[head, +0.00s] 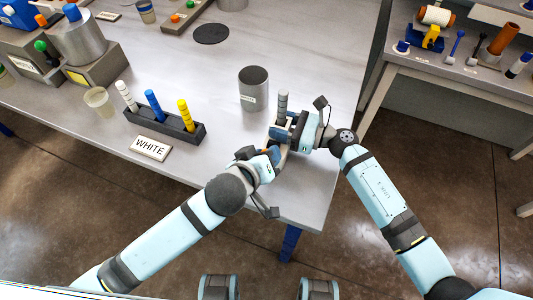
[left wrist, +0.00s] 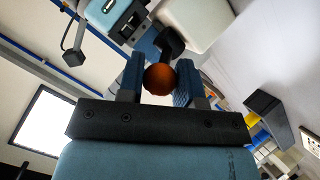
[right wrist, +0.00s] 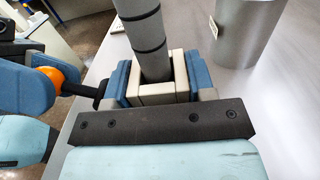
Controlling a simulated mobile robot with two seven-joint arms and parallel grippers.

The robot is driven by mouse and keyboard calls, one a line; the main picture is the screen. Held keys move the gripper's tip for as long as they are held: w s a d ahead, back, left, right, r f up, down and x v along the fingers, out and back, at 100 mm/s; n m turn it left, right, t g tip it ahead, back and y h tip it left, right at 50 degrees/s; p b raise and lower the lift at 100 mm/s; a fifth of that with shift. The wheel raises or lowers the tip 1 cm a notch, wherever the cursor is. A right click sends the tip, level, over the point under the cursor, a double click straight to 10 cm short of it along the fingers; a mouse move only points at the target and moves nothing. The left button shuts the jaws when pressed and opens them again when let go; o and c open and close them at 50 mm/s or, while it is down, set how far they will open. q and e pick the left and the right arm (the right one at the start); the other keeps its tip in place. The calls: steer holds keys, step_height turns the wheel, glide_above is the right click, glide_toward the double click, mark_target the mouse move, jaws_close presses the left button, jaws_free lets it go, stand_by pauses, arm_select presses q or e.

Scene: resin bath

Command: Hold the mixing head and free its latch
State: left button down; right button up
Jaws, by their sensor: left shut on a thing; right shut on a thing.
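The mixing head (head: 283,103) stands near the table's right front edge, a grey ringed tube over a pale beige block. In the right wrist view the tube (right wrist: 148,42) rises slightly tilted from the block. My right gripper (head: 285,130) is shut on the beige block, blue pads on both sides. The latch has a dark lever and a round orange knob (right wrist: 52,78), left of the block. My left gripper (head: 266,155) is shut on this knob; the left wrist view shows the knob (left wrist: 160,79) between its fingers. The inner end of the lever is partly hidden.
A grey metal cylinder (head: 253,92) stands just behind the mixing head. A black rack (head: 190,133) holds white, blue and yellow ringed sticks, with a WHITE sign (head: 151,148) before it. A clear cup (head: 98,100) is left. The table between rack and cylinder is clear.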

arm_select(q)
steer(key=c, duration=0.8)
jaws_free()
steer(key=v, duration=1.2)
steer(key=shift+a+f, duration=0.1)
arm_select(e)
steer(key=o, duration=1.2)
steer(key=shift+o, duration=0.2)
